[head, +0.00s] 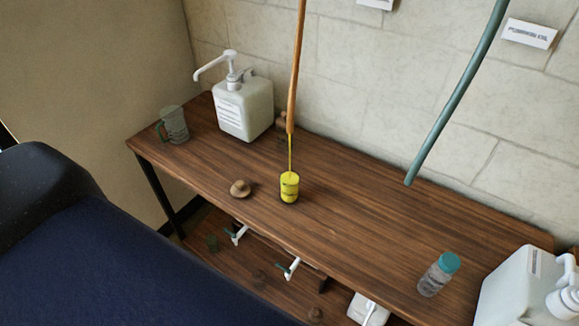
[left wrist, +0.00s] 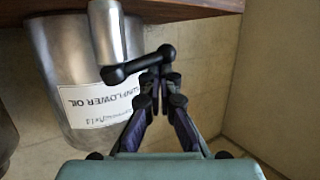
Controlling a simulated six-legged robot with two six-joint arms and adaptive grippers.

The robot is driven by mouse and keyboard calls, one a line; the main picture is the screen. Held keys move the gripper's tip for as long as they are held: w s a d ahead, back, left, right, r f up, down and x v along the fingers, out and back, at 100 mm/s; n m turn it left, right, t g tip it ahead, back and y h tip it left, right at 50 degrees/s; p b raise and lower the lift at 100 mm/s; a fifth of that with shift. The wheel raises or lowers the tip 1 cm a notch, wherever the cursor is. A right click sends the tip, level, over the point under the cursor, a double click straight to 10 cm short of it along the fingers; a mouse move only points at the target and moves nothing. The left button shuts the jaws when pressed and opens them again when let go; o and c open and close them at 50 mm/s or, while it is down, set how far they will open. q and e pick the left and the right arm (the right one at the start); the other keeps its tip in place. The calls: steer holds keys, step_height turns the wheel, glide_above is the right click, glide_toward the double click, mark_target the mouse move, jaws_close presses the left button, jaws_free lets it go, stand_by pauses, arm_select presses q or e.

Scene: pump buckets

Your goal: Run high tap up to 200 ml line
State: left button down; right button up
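In the head view a thin yellow stream (head: 290,150) runs from the end of the orange hose (head: 297,75) into a small cup (head: 289,188) on the table. The cup looks yellow nearly to its rim; its marked lines are too small to read. In the left wrist view a metal drum labelled sunflower oil (left wrist: 62,75) stands beside a black tap lever (left wrist: 140,63) with knobbed ends. My left gripper (left wrist: 158,82) has its fingers drawn together at this lever and looks shut on it. Neither gripper shows in the head view.
A green hose (head: 455,95) hangs at the right with no flow visible. On the table (head: 400,235) stand a white pump bottle (head: 242,110), a glass mug (head: 173,124), a wooden stopper (head: 240,188), a teal-lidded jar (head: 438,275) and another pump container (head: 518,288).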

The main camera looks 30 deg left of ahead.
arm_select(q)
step_height(320, 180, up, 2)
steer(key=shift+d+p, duration=0.1)
steer(key=shift+p, duration=0.4)
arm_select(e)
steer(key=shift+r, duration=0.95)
arm_select(q)
steer(key=shift+s, duration=0.1)
steer(key=shift+s+r+p, duration=0.15)
steer(key=shift+r+p, duration=1.9)
steer(key=shift+r, duration=0.05)
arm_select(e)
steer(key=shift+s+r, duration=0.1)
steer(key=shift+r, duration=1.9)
